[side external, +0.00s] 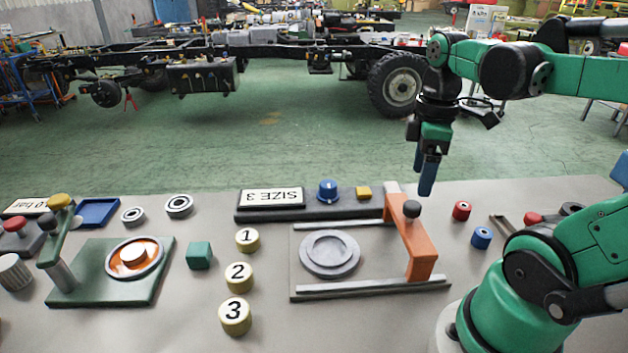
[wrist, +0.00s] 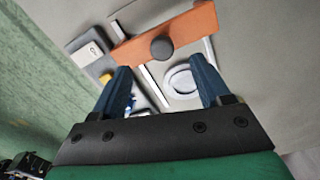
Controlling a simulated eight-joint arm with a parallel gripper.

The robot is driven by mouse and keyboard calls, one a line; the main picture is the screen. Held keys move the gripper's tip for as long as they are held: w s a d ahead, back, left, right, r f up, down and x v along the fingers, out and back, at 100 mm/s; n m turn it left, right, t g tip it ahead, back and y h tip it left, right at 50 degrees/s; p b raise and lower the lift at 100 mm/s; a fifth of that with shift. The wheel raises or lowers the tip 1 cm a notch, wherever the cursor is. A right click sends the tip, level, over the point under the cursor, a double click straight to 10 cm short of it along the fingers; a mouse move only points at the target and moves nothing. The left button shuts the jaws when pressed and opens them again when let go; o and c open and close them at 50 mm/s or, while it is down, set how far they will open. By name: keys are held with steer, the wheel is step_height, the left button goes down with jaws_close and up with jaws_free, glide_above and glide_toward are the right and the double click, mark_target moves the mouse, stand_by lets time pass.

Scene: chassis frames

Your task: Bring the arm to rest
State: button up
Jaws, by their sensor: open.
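My gripper (side external: 427,180) hangs above the far edge of the grey table (side external: 390,325), pointing down, to the right of the orange bridge (side external: 421,250). In the side view its blue fingers overlap each other. In the wrist view my gripper (wrist: 162,92) shows two blue fingers spread wide apart with nothing between them touching. The orange bridge (wrist: 190,30) with its dark knob (wrist: 162,48) lies beyond the fingertips. My arm reaches in from the right, raised above the table.
A plate with a grey ring (side external: 329,254) and rails lies below the bridge. A "SIZE 3" sign (side external: 273,198) and blue knob (side external: 327,191) stand behind it. Numbered yellow buttons (side external: 238,277), a green cube (side external: 199,255) and a green lever fixture (side external: 90,285) are left. Red (side external: 461,210) and blue (side external: 481,237) cylinders are right.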

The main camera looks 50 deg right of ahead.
steer(key=w+a+f+m+t, duration=0.1)
steer(key=w+a+m+t, duration=0.5)
steer(key=a, duration=0.5)
steer(key=shift+w+f+t, duration=0.3)
steer(key=shift+w+t, duration=0.3)
steer(key=shift+w, duration=0.55)
